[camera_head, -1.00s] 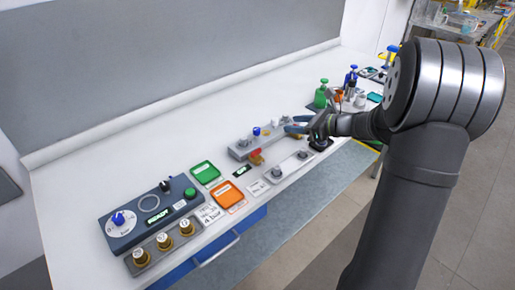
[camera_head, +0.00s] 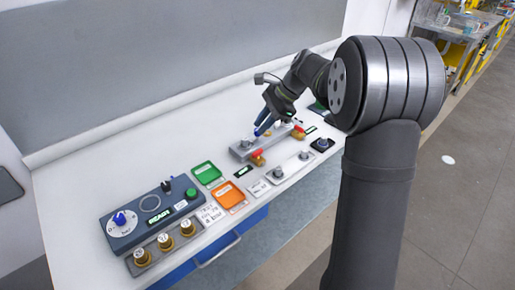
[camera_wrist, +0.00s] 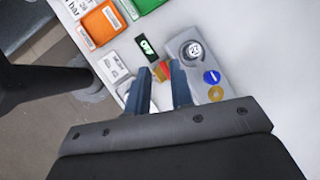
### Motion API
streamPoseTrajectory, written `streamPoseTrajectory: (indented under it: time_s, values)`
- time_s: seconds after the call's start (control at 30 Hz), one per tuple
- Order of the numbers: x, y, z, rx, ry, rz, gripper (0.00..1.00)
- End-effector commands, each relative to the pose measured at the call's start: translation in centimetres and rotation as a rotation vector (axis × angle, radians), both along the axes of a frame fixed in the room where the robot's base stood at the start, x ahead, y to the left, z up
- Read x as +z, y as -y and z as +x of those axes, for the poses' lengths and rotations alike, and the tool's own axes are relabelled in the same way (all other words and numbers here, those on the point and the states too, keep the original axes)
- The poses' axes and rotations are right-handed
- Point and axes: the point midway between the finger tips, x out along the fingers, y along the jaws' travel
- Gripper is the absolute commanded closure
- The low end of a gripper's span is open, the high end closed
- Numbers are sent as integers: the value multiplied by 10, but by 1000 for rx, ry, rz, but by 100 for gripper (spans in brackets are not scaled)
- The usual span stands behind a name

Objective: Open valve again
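A brass valve with a red handle (camera_head: 257,154) sits at the front edge of a grey block (camera_head: 240,153). A second red-handled valve (camera_head: 298,130) sits further right. My gripper (camera_head: 262,129) points down over the grey block, behind and above the near valve. In the wrist view, my gripper's blue fingers (camera_wrist: 160,88) are apart with nothing held. A red and brass valve (camera_wrist: 162,71) shows between and just beyond the fingertips. I cannot tell whether they touch it. The grey block (camera_wrist: 183,66) lies to its right, with a round dial, a blue cap and a brass disc.
A small lit display (camera_wrist: 146,46) lies beside the valve. Green (camera_head: 206,173) and orange (camera_head: 229,194) trays lie to the left. A control box (camera_head: 150,215) reads READY, with brass-topped pieces in front.

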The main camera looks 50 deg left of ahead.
Motion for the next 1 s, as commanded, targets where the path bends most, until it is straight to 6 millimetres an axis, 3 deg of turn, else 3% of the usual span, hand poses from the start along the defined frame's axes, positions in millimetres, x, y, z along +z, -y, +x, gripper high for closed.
streamPoseTrajectory:
  time_s: [0.1, 0.3, 0.5, 0.67, 1.0]
  values:
    - [16, -10, -7, 149, 178, -95, 79]
    - [47, -20, -5, 284, 419, -220, 79]
    - [60, -23, -2, 319, 515, -269, 79]
    - [46, -23, -2, 320, 519, -274, 79]
    - [-26, -22, -2, 320, 516, -274, 79]
